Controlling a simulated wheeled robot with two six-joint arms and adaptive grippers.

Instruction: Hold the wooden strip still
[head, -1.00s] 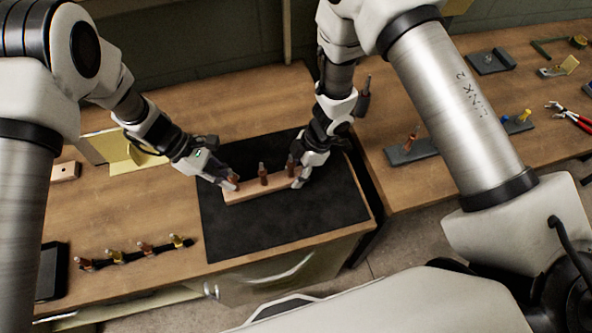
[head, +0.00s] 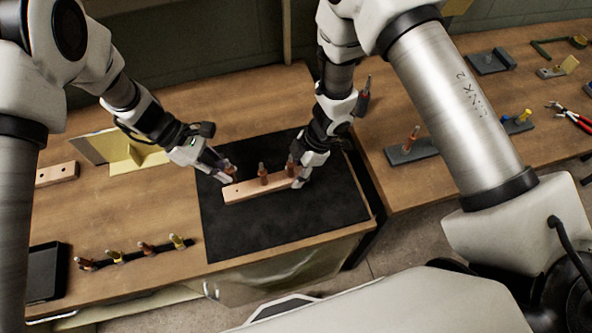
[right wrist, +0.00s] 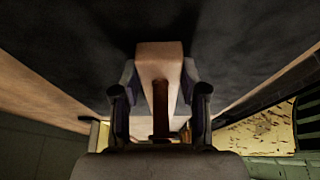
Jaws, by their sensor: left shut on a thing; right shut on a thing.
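The wooden strip (head: 245,191) lies on the black mat (head: 235,238). Two copper-coloured fasteners stand upright in it, one near the middle (head: 263,174) and one near the right end (head: 290,166). A bare hole shows near its left end. My right gripper (head: 301,176) is shut on the strip's right end. In the right wrist view the strip (right wrist: 159,60) sits between the fingers, with a copper fastener (right wrist: 160,108) below it in the picture. My left gripper (head: 222,171) is shut on another copper fastener (head: 230,171), just above the strip's left end.
A rack with several fasteners (head: 130,255) lies at the front left, beside a black tray (head: 45,275). A yellow bracket (head: 135,158) and another wooden strip (head: 57,174) are at the left. A grey block (head: 410,151) stands on the right table, across a gap.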

